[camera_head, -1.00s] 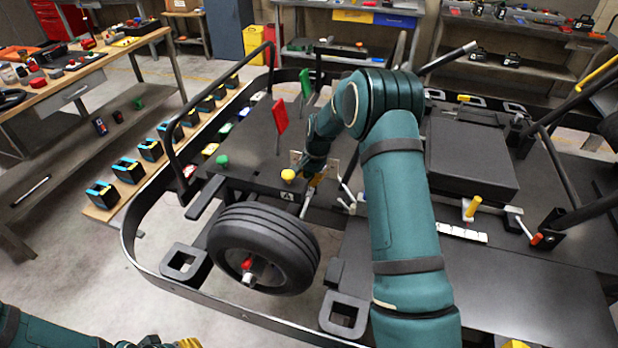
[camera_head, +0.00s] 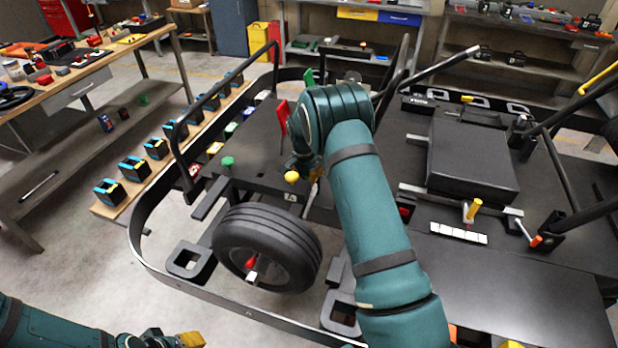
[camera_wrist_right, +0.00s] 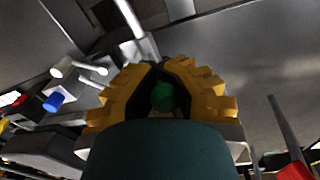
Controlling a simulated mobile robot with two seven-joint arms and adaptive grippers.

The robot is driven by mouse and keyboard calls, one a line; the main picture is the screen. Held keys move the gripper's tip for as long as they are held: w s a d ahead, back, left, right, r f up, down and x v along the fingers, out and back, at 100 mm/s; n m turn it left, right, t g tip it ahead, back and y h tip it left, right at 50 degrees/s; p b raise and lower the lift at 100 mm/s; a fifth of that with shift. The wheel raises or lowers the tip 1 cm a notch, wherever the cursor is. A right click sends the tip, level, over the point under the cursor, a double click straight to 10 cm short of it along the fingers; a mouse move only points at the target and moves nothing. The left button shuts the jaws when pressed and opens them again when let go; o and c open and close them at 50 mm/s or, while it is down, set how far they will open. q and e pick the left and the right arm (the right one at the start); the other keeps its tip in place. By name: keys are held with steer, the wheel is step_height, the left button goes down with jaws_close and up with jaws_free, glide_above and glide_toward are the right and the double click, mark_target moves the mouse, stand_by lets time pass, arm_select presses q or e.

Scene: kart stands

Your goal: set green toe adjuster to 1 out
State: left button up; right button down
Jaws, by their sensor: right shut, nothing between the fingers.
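In the right wrist view, a round green knob (camera_wrist_right: 162,97) shows in the gap between the yellow fingers of my right gripper (camera_wrist_right: 162,68). The fingers are shut with nothing gripped; I cannot tell whether they touch the knob. In the head view my right arm hides most of that gripper. A green knob (camera_head: 228,162) stands on the kart's dark panel, left of a yellow knob (camera_head: 291,177). I cannot tell which green part is the toe adjuster, nor read its setting. My left gripper (camera_head: 190,340) is at the bottom left edge, partly cut off, away from the kart.
A red flag-like plate (camera_head: 283,114) and a green one (camera_head: 309,77) stand close to my right arm. The front wheel (camera_head: 267,246) is below. A white marked strip (camera_head: 458,232) and a yellow handle (camera_head: 472,208) are to the right. The wrist view shows a blue cylinder (camera_wrist_right: 53,102).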

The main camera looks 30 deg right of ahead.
steer(key=shift+w+a+r, duration=0.1)
steer(key=shift+w+r, duration=0.1)
steer(key=shift+w, duration=0.1)
steer(key=c, duration=0.8)
jaws_free()
steer(key=shift+a, duration=0.1)
steer(key=shift+c, duration=0.2)
steer(key=shift+f, duration=0.1)
steer(key=shift+s, duration=0.1)
steer(key=r, duration=1.2)
steer(key=shift+w+a, duration=0.2)
steer(key=shift+a, duration=0.15)
steer(key=shift+s+f, duration=0.1)
